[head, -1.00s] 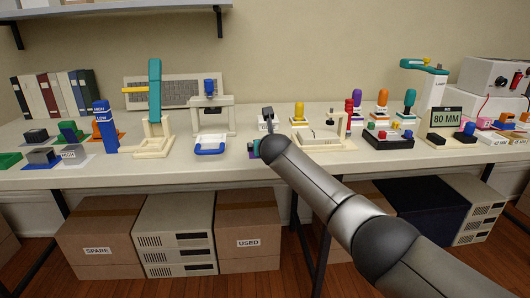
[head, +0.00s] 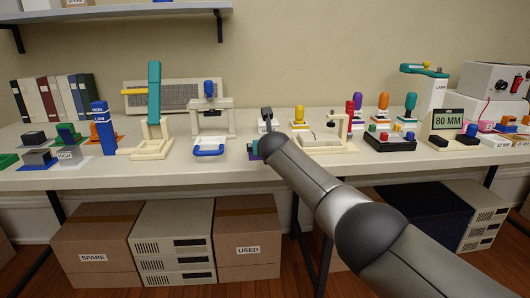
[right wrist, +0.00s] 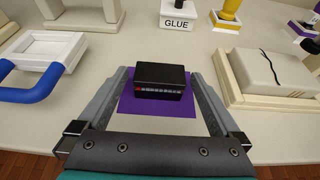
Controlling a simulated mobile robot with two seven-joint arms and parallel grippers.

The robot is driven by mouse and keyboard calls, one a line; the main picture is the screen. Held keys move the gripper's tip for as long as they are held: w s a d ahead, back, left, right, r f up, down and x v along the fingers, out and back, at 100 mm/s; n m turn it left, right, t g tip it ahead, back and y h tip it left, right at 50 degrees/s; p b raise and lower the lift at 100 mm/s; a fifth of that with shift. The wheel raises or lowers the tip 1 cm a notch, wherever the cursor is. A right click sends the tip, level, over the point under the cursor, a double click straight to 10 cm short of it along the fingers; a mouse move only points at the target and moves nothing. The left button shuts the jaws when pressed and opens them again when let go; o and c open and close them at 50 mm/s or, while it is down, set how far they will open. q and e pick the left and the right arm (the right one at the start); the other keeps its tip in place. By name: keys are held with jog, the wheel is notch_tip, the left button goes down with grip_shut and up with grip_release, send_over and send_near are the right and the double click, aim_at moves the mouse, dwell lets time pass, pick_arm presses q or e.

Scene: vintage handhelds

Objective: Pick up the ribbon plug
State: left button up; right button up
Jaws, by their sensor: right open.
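The ribbon plug (right wrist: 160,80) is a small black block with a row of pale pins and a red mark on its front. It lies on a purple mat (right wrist: 136,107) on the bench. My right gripper (right wrist: 162,76) is open, with one finger on each side of the plug and gaps visible between. The plug is not gripped. In the head view my right arm hides the plug, and only a purple and teal patch shows beside the arm's end. My left gripper is not in view.
Left of the gripper is a white tray with a blue handle (right wrist: 40,75). To the right is a cream fixture with a cable (right wrist: 270,75). A white GLUE block (right wrist: 178,15) stands behind. The bench's front edge is close.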

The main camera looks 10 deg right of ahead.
dwell(0.3)
jog(key=c, duration=1.3)
